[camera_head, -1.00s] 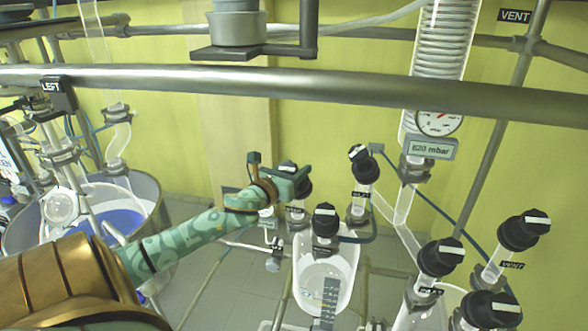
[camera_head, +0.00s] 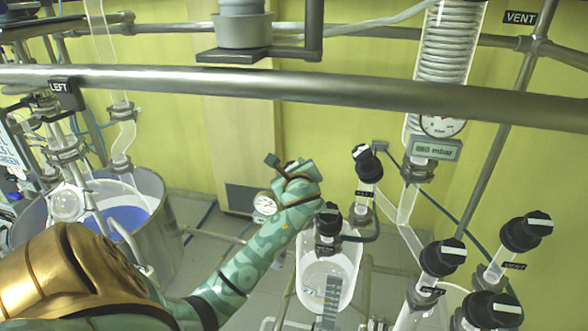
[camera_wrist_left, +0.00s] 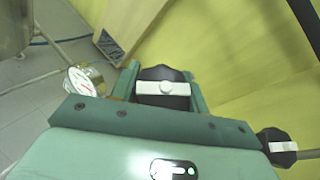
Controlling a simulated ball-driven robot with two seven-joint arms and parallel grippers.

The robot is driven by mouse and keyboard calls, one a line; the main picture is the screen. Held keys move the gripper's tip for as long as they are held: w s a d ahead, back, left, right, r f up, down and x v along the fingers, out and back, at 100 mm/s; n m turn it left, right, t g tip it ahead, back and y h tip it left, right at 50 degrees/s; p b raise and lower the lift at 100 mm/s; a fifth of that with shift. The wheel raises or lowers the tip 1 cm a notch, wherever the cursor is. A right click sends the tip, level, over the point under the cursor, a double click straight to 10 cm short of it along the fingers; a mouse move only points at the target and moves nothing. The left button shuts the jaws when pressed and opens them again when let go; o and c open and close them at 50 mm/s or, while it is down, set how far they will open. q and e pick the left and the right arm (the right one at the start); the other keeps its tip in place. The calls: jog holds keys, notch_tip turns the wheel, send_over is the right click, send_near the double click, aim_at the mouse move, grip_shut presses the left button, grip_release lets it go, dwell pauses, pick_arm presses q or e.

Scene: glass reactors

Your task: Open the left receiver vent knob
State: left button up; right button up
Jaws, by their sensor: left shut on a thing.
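My left gripper (camera_head: 296,180) is at the far-left valve above the glass receiver (camera_head: 326,283) in the head view. In the left wrist view, its two green fingers are on either side of a black knob (camera_wrist_left: 163,88) with a white bar across its top, and they are shut on it. The white bar lies straight across from finger to finger. In the head view the gripper hides most of this knob and its label, so I cannot read which valve it is. My right gripper is in neither view.
Another black knob (camera_head: 328,220) stands just right of my gripper, and one more (camera_head: 367,163) farther right. Several black knobs stand at the lower right. A round dial gauge (camera_head: 265,205) is close on the left. A thick metal rail (camera_head: 300,88) crosses above.

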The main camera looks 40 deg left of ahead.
pick_arm(q)
jog(key=n+g, duration=0.4)
jog(key=shift+s+f+y, duration=0.1)
jog(key=shift+s+y, duration=0.05)
jog(key=shift+y, duration=0.15)
jog(key=n+g, duration=0.1)
jog(key=n+g+h, duration=0.1)
jog(key=n+g, duration=0.1)
jog(key=shift+s+f+g, duration=0.1)
jog(key=shift+s+g, duration=0.1)
jog(key=shift+g, duration=0.1)
jog(key=n+g+h, duration=0.1)
jog(key=n, duration=0.1)
jog(key=n+g+h, duration=0.1)
jog(key=n+g, duration=0.1)
jog(key=n+g+h, duration=0.1)
jog(key=shift+s+d+f+n+g, duration=0.1)
jog(key=shift+s+f+n+g, duration=0.1)
jog(key=shift+s+n+g, duration=0.15)
jog(key=n+g+h, duration=0.1)
jog(key=n+h, duration=0.2)
jog(key=shift+s+d+f+g, duration=0.1)
jog(key=shift+d+g, duration=0.05)
jog(key=shift+g, duration=0.2)
jog(key=shift+s+d+f+n+g+h, duration=0.1)
jog(key=shift+d+n+g+h, duration=0.15)
jog(key=shift+n+h, duration=0.7)
jog(key=shift+s+d+f+n+g+h, duration=0.1)
jog(key=shift+n+g+h, duration=0.15)
jog(key=shift+n+h, duration=0.7)
